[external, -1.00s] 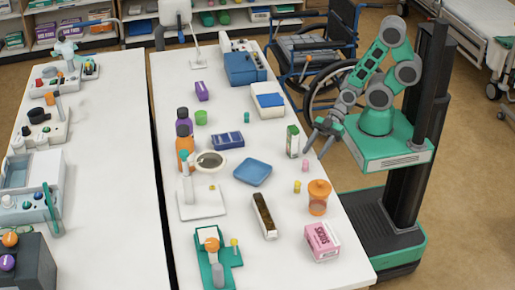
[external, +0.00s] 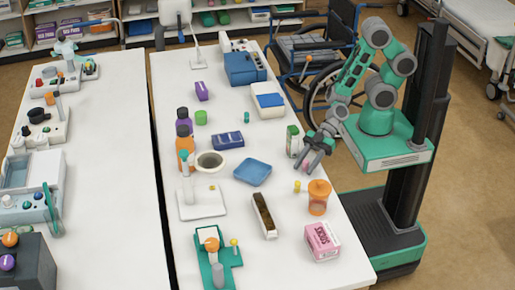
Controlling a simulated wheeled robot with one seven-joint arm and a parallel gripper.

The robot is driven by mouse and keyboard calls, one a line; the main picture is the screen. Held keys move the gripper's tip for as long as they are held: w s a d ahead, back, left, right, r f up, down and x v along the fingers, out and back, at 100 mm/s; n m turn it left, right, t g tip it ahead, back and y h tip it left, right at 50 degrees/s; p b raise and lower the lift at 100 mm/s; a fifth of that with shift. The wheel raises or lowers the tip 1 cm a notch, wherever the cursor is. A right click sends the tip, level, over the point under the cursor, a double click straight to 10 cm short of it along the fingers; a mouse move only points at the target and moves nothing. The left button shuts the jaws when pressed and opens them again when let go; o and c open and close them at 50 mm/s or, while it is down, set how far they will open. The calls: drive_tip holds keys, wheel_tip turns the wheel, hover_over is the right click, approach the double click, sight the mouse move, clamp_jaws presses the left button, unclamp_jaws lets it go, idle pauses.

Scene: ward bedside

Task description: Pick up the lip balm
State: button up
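No label can be read, so I cannot tell for certain which small cylinder is the lip balm. A small pink cylinder (external: 306,163) stands near the right edge of the right-hand table, partly hidden by my gripper. A small yellow cylinder (external: 297,187) stands just in front of it, and a small teal one (external: 247,117) is farther back. My gripper (external: 310,164) is low over the table at the pink cylinder, its fingers apart. Whether they touch it cannot be seen.
A green-and-white carton (external: 292,141) stands close behind my gripper. An orange-lidded jar (external: 318,198) is in front of it, with a pink box (external: 322,242) farther forward. A blue tray (external: 252,172) lies to the left. A wheelchair (external: 312,65) stands beyond the table.

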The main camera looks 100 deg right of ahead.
clamp_jaws()
idle(0.4)
